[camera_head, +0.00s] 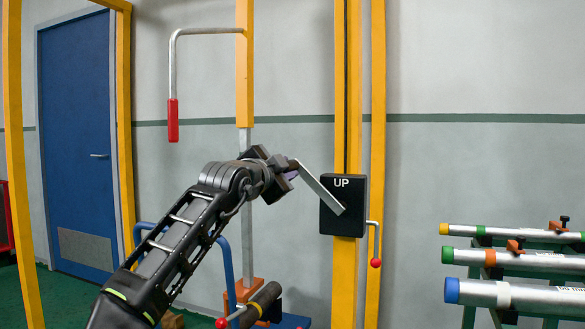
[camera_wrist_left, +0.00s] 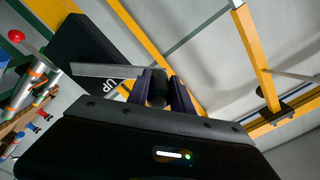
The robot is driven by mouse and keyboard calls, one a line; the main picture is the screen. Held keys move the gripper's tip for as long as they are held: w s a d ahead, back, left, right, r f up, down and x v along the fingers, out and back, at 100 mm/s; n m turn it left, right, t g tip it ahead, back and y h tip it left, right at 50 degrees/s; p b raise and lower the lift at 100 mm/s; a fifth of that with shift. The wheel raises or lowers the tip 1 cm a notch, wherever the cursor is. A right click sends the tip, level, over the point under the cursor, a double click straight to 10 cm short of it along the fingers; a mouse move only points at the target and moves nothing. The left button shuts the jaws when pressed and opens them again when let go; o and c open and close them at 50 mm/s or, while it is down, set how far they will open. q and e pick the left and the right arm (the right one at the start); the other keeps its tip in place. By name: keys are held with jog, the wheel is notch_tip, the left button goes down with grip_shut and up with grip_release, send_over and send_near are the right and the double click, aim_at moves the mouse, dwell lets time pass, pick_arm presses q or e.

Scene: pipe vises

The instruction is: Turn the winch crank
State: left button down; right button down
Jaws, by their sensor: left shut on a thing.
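The winch is a black box (camera_head: 352,188) marked UP, fixed on a yellow post. Its flat silver crank arm (camera_head: 321,188) runs from the box up and to the left. My left gripper (camera_head: 286,172) is at the outer end of the crank arm. In the left wrist view, my left gripper (camera_wrist_left: 160,90) has its two fingers on either side of the dark crank handle (camera_wrist_left: 157,88), shut on it. The crank arm (camera_wrist_left: 105,70) and black winch box (camera_wrist_left: 83,50) also show there. My right gripper is in neither view.
A small lever with a red ball (camera_head: 375,262) hangs right of the box. A red-handled bar (camera_head: 173,118) hangs at upper left. Pipes on stands (camera_head: 515,294) are at right. A blue door (camera_head: 75,150) is at left. Wall space between box and pipes is clear.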

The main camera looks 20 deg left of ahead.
pick_arm(q)
jog(key=shift+a+f, duration=0.55)
jog(key=shift+w, duration=0.1)
jog(key=c, duration=1.3)
grip_release()
jog(key=shift+o, duration=0.9)
jog(key=shift+d, duration=0.15)
jog(key=shift+r, duration=0.1)
jog(key=shift+s, duration=0.2)
jog(key=s+b, duration=0.4)
jog(key=s, duration=0.3)
jog(key=shift+s, duration=0.3)
